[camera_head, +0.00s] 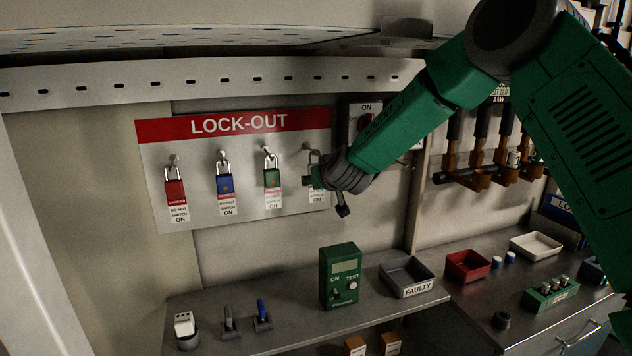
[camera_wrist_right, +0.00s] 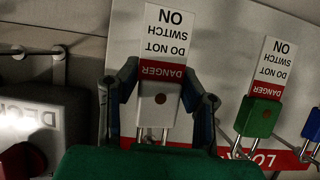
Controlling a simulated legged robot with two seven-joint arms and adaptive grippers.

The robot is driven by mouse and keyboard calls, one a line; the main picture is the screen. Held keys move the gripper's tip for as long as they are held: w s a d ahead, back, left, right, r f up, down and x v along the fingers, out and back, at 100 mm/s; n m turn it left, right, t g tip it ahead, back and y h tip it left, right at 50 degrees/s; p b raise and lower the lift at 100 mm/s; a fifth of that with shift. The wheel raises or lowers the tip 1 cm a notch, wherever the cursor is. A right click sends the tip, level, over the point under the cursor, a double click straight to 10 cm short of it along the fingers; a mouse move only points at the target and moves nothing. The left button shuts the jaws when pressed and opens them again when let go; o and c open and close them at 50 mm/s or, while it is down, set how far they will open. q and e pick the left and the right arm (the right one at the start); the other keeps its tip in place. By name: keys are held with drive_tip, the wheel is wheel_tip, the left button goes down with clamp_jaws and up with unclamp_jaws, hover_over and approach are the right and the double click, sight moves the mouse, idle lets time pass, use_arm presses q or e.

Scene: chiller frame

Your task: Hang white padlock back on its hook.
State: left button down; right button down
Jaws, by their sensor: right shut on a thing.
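The white padlock (camera_wrist_right: 158,108) hangs between the two fingers of my right gripper (camera_wrist_right: 160,88) in the right wrist view, where the picture is upside down. Its red DANGER label and white DO NOT SWITCH ON tag show, and its shackle runs down behind my green wrist. In the head view my right gripper (camera_head: 320,180) is at the right end of the LOCK-OUT board (camera_head: 240,124), at the fourth hook (camera_head: 308,147), and mostly covers the padlock. The padlock's tag (camera_head: 317,197) shows below. I cannot tell whether the shackle is around the hook. My left gripper is out of view.
Red (camera_head: 174,188), blue (camera_head: 224,185) and green (camera_head: 271,178) padlocks hang to the left on the board. A switch box (camera_head: 365,108) is close on the right, partly behind my arm. Below, a bench holds a green tester (camera_head: 340,275) and a FAULTY tray (camera_head: 408,277).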

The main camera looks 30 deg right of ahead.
drive_tip(key=shift+a, duration=0.15)
drive_tip(key=c, duration=1)
unclamp_jaws()
drive_tip(key=shift+s+r, duration=0.1)
drive_tip(key=shift+s, duration=0.2)
drive_tip(key=v, duration=1.1)
